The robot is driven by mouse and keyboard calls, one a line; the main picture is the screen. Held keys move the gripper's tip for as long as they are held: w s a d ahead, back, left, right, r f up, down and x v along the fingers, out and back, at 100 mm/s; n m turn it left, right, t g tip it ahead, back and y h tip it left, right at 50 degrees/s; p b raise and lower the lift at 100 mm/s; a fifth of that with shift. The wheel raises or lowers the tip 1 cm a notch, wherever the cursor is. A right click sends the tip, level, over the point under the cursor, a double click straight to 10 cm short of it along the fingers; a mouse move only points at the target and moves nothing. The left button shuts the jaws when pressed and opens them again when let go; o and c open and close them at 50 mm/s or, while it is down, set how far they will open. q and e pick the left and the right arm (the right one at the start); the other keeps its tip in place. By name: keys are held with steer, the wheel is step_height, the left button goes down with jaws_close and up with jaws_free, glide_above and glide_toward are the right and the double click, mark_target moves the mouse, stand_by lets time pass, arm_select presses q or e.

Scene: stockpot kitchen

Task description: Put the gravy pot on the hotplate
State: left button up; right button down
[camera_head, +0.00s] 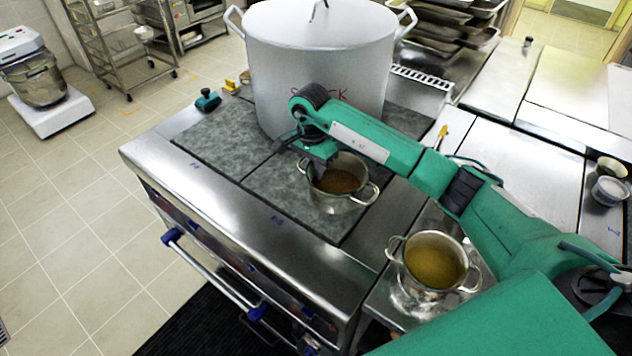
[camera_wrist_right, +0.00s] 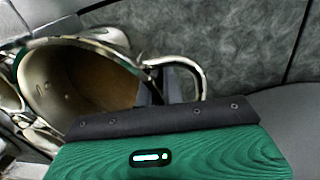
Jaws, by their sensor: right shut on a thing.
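The gravy pot (camera_head: 338,197), a small steel pot with two loop handles and brown contents, is at the front part of the grey mottled hotplate (camera_head: 275,195). I cannot tell whether its base touches the plate or is slightly above it. My right gripper (camera_head: 317,165) is shut on the pot's handle on the far left side. In the right wrist view the pot (camera_wrist_right: 85,80) fills the left, and its handle (camera_wrist_right: 200,80) passes at the dark fingers (camera_wrist_right: 165,88). My left gripper is not in view.
A large lidded stockpot (camera_head: 318,60) stands close behind the gravy pot. A similar pot with yellowish contents (camera_head: 434,262) stands on the steel counter at the right. A dark green-capped item (camera_head: 207,100) sits at the stove's left edge. The hotplate's left front is clear.

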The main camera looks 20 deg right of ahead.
steer(key=shift+f+p, duration=0.65)
steer(key=shift+f, duration=2.05)
steer(key=shift+w, duration=0.1)
steer(key=shift+f, duration=0.1)
steer(key=shift+f+b, duration=0.1)
steer(key=shift+b, duration=0.2)
steer(key=c, duration=1.5)
jaws_free()
steer(key=shift+c, duration=0.2)
